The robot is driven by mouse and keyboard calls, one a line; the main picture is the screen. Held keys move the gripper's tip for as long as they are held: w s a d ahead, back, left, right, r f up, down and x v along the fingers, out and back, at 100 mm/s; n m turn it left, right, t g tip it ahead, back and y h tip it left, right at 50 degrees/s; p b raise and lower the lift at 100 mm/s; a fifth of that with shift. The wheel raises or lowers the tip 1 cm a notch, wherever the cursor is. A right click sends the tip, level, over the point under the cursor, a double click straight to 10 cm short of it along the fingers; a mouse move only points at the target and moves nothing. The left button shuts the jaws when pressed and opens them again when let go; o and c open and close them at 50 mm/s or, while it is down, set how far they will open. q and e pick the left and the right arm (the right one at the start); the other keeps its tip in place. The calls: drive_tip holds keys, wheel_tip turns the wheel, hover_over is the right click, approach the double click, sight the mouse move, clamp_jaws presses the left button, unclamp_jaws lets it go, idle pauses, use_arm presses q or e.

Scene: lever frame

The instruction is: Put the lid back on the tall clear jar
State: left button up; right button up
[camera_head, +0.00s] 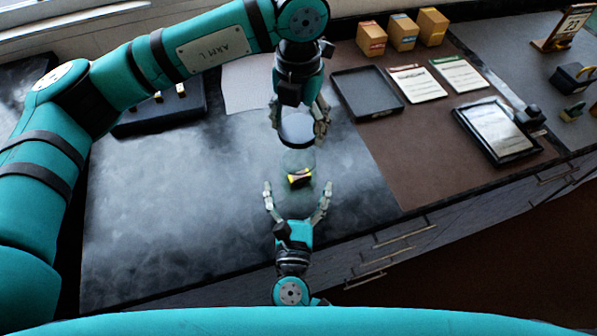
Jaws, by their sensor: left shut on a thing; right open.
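The tall clear jar (298,162) stands on the dark counter, faint and see-through, with a small yellow and black object (299,178) inside near its bottom. My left gripper (299,124) reaches down from above and is shut on the dark round lid (297,130), with a finger at each side. The lid is at the jar's upper end in the picture; I cannot tell whether it touches the rim. My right gripper (298,188) is open on the near side of the jar, its fingers spread to either side of the jar's lower part. I see no contact there.
A black tray (368,72), two printed cards (417,84) and a tablet (497,131) lie on the brown mat at right. Several small boxes (403,32) stand behind. A dark case (165,112) lies at left. The counter left of the jar is clear.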

sight(300, 156)
drive_tip(key=w, duration=0.6)
drive_tip(key=shift+w+d, duration=0.2)
drive_tip(key=c, duration=1.7)
